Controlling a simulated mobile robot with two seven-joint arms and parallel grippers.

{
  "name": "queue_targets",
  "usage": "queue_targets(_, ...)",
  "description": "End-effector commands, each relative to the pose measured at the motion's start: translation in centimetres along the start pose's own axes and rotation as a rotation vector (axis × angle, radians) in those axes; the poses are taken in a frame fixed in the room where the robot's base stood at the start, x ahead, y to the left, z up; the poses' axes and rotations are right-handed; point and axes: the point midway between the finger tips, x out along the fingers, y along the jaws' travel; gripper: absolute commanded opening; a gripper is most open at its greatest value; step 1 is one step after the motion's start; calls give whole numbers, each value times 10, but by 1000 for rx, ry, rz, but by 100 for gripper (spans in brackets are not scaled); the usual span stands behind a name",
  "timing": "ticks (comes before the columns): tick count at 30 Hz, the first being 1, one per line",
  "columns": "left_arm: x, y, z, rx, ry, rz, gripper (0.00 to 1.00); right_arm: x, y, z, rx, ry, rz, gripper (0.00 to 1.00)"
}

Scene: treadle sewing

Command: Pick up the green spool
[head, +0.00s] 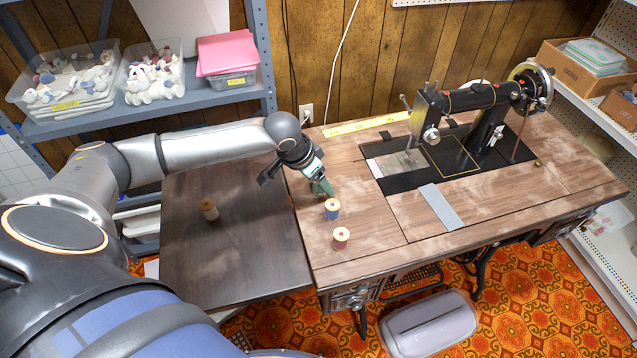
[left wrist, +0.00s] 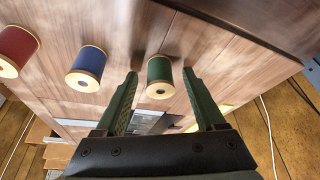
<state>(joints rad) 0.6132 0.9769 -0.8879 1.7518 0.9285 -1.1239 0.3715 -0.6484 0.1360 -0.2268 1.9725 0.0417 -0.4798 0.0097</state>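The green spool (left wrist: 159,78) shows in the left wrist view, between the two fingertips of my left gripper (left wrist: 160,74), with a gap on each side. The gripper is open. In the head view my left gripper (head: 319,185) is low over the left part of the sewing table (head: 360,220), and I cannot pick out the green spool from the green fingers there. The blue spool (head: 332,208) and the red spool (head: 341,237) stand in a row nearer the front; they also show in the wrist view. My right gripper is not in view.
A yellow tape (head: 365,124) lies along the back edge. Shelves with bins stand back left.

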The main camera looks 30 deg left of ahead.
Motion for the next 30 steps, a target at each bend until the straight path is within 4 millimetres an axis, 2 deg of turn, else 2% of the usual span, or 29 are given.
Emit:
queue_targets(2, 0, 0, 0, 0, 0, 0, 61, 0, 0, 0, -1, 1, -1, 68)
queue_targets(18, 0, 0, 0, -1, 0, 0, 0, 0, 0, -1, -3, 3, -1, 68)
queue_targets(30, -2, 0, -1, -1, 0, 0, 0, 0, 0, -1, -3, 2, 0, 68)
